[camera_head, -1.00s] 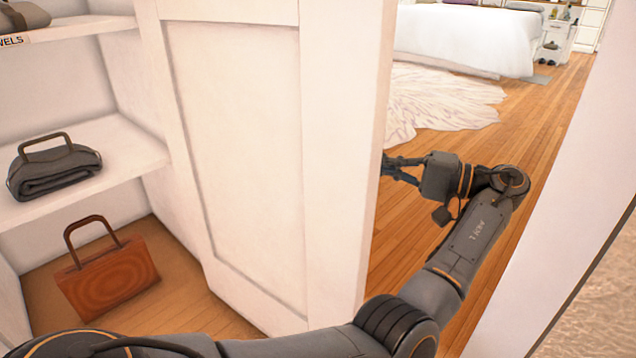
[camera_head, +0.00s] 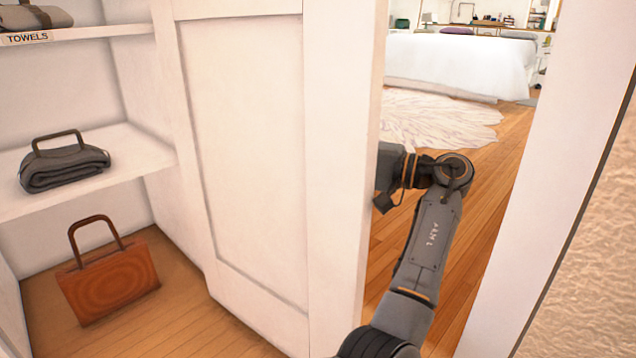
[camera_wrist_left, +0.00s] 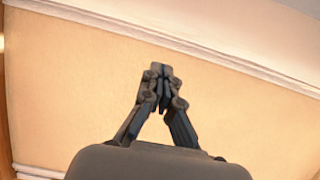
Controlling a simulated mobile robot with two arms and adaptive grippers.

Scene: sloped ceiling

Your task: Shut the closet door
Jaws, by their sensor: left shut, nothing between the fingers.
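The white panelled closet door (camera_head: 250,150) stands open in the head view, with its edge (camera_head: 345,170) toward the room. My left arm reaches past the door's right edge. In the left wrist view my left gripper (camera_wrist_left: 161,72) is shut with nothing between the fingertips. A plain beige surface with a white moulding fills the background there; I cannot tell if the fingers touch anything. My right gripper is not in view.
Closet shelves (camera_head: 90,165) at left hold a folded dark bag (camera_head: 62,168); an orange-brown bag (camera_head: 108,282) stands on the closet floor. A white jamb (camera_head: 545,180) is at right. Beyond lie wooden floor (camera_head: 480,175), a pale rug (camera_head: 435,118) and a white bed (camera_head: 460,65).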

